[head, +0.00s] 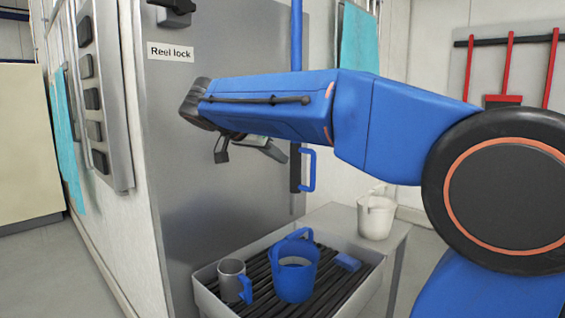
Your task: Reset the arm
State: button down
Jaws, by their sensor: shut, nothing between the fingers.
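My blue arm reaches in from the right and is folded over the scene, with its dark wrist at the left end, in front of a grey metal panel (180,200). My gripper (270,150) hangs below the forearm, small and partly hidden by it. It is shut and holds nothing that I can see. It is above the drain tray and apart from the vessels there.
Below stands a pale tray (212,298) with a dark slatted base. It holds a grey mug (231,279), a blue jug (294,283) and a blue block (348,262). A white jug (375,218) stands on the counter behind. A blue handle (309,170) is near my gripper.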

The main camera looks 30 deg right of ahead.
jog(key=shift+a+r, duration=0.1)
jog(key=shift+a, duration=0.05)
jog(key=shift+s, duration=0.1)
jog(key=s+a+f+n+y, duration=0.2)
jog(key=s+f+n+y, duration=0.1)
jog(key=s+f, duration=0.6)
jog(key=s+a+f+n+y, duration=0.2)
jog(key=s+f+n+y, duration=0.2)
jog(key=s+f, duration=0.5)
jog(key=s+a+f+n+t+y, duration=0.1)
jog(key=s+a+f+n+y, duration=0.1)
jog(key=s+f+n, duration=0.4)
jog(key=s+f+y, duration=0.1)
jog(key=s+f, duration=0.3)
jog(key=f, duration=0.4)
jog(key=shift+f+n+y, duration=0.3)
jog(key=shift+n, duration=0.1)
